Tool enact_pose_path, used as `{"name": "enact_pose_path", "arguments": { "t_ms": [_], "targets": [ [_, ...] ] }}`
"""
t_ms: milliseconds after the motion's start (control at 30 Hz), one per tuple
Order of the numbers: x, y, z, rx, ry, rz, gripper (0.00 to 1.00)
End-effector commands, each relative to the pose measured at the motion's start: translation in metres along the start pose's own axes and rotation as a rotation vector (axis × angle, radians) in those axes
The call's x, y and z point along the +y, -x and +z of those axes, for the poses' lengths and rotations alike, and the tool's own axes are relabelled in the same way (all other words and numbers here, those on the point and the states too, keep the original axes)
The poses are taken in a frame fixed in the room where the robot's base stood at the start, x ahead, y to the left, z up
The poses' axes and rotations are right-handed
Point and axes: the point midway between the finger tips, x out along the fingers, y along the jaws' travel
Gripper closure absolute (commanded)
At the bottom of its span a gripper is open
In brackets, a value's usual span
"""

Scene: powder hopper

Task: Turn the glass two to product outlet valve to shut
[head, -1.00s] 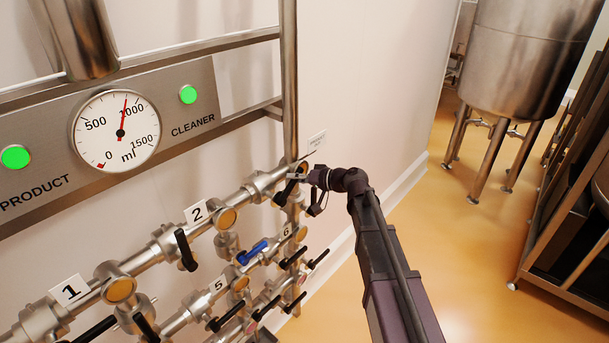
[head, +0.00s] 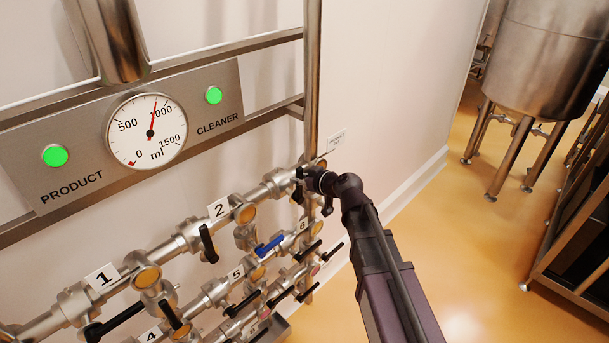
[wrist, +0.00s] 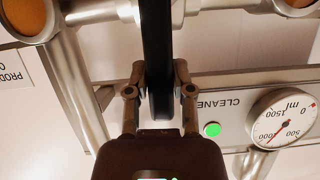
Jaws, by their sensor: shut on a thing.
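The product outlet valve sits at the right end of the top pipe (head: 275,186), past the label 2, beside a small white sign (head: 337,139). My gripper (head: 306,181) is at this valve and hides much of it. In the wrist view, the black valve handle (wrist: 157,45) runs upright in the picture between the two fingers. My gripper (wrist: 159,92) is shut on this handle there. In the head view the handle (head: 298,191) shows only as a small dark piece left of the fingers, so its exact angle is hard to tell.
More black-handled valves and one blue handle (head: 270,245) crowd just below and left. The gauge panel (head: 225,85) has two lit green lamps; its needle stands a little below 1000. A steel tank (head: 545,60) stands behind on legs.

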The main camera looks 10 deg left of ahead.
Motion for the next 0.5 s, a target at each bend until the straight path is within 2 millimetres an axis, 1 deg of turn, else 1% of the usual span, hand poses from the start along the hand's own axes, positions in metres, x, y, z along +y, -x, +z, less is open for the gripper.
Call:
{"name": "enact_pose_path", "arguments": {
  "t_ms": [33, 100, 300, 500],
  "targets": [
    [-0.007, 0.002, 0.003, -0.007, 0.032, 0.006, 1.00],
    [-0.011, 0.002, 0.003, -0.007, 0.069, 0.020, 1.00],
    [-0.017, 0.001, 0.004, -0.009, 0.139, 0.047, 1.00],
    [-0.020, 0.001, 0.004, -0.009, 0.163, 0.054, 1.00]
  ]
}}
